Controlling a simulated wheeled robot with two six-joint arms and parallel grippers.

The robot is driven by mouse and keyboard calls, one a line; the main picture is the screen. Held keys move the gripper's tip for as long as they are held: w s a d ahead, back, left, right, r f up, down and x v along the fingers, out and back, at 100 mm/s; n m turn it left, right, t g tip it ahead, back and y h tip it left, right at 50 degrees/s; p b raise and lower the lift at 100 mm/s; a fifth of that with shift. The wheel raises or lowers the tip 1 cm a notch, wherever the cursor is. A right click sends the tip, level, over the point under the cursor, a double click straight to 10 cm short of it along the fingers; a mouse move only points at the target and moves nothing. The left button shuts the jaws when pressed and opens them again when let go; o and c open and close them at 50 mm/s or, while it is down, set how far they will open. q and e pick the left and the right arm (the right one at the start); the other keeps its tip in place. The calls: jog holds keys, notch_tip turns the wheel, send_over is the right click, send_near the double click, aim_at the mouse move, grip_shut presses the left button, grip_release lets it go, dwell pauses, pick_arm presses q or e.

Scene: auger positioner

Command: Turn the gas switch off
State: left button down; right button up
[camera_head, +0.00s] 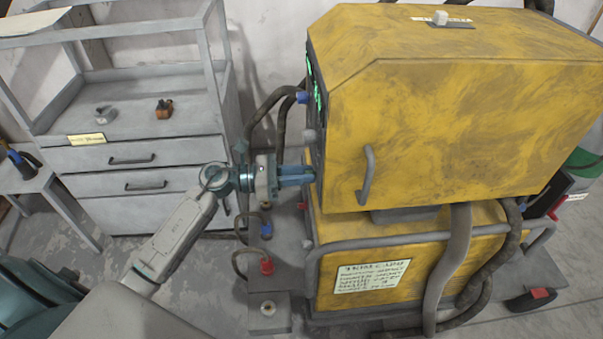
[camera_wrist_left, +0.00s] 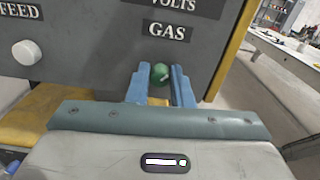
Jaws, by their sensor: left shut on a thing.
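The gas switch (camera_wrist_left: 160,73) is a round green knob under the GAS label (camera_wrist_left: 167,31) on the dark front panel of the yellow machine (camera_head: 450,110). My left gripper (camera_head: 309,173) reaches the panel from the left in the head view. In the left wrist view its two blue fingers (camera_wrist_left: 158,85) stand on either side of the green knob, shut on it. In the head view the knob is hidden by the fingers and the panel's edge. My right gripper is in neither view.
A white FEED knob (camera_wrist_left: 27,52) sits left on the same panel. Hoses and connectors (camera_head: 266,266) hang below my left gripper. A grey shelf cabinet (camera_head: 150,160) stands at the left, with small parts on top. A metal handle (camera_head: 367,175) sticks out of the machine's side.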

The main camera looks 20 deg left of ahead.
pick_arm(q)
jog(key=shift+n+p, duration=4.5)
jog(key=shift+n, duration=4)
jog(key=shift+f, duration=0.1)
jog(key=c, duration=1.3)
grip_release()
jog(key=shift+a, duration=0.1)
